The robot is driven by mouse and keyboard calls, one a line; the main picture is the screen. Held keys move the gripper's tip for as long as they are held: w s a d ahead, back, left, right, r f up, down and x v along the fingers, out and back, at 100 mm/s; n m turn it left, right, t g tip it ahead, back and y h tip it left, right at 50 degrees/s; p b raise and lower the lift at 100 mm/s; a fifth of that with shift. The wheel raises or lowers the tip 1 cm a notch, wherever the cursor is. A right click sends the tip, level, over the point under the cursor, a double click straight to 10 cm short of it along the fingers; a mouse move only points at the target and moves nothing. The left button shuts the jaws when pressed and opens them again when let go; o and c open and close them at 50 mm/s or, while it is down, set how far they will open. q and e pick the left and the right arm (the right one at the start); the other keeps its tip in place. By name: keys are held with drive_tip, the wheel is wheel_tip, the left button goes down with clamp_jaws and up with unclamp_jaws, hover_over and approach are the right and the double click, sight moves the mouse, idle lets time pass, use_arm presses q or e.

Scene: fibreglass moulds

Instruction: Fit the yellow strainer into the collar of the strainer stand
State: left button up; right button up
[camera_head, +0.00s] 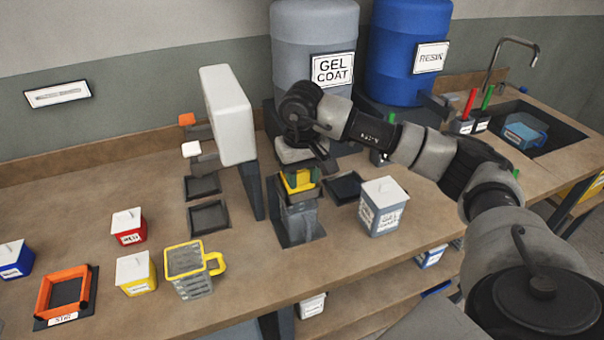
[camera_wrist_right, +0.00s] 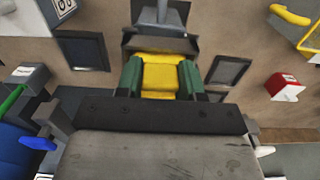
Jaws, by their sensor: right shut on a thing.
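The yellow strainer (camera_head: 297,181) is between the green fingertips of my right gripper (camera_head: 302,178), at the top of the grey strainer stand (camera_head: 298,222). In the right wrist view, the yellow strainer (camera_wrist_right: 160,76) fills the gap between the green finger pads of my right gripper (camera_wrist_right: 160,80), which is shut on it. The stand (camera_wrist_right: 158,20) shows just beyond it. The stand's collar is mostly hidden by the strainer and fingers, and I cannot tell whether the strainer sits inside it or just above. My left gripper is not in view.
A grey lidded gel coat box (camera_head: 382,208) stands close right of the stand. A white block-shaped dispenser (camera_head: 228,115) stands behind left. A yellow-rimmed jug (camera_head: 190,268) is at front left. Grey and blue drums (camera_head: 410,50) stand behind. Bare bench lies left of the stand.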

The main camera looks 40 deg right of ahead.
drive_tip(key=o, duration=0.9)
drive_tip(key=shift+f, duration=0.1)
drive_tip(key=shift+r+p, duration=0.3)
drive_tip(key=shift+p, duration=0.05)
drive_tip(key=shift+r+b, duration=0.35)
drive_tip(key=shift+b, duration=0.05)
wheel_tip(320, 180, up, 11)
drive_tip(key=b, duration=0.1)
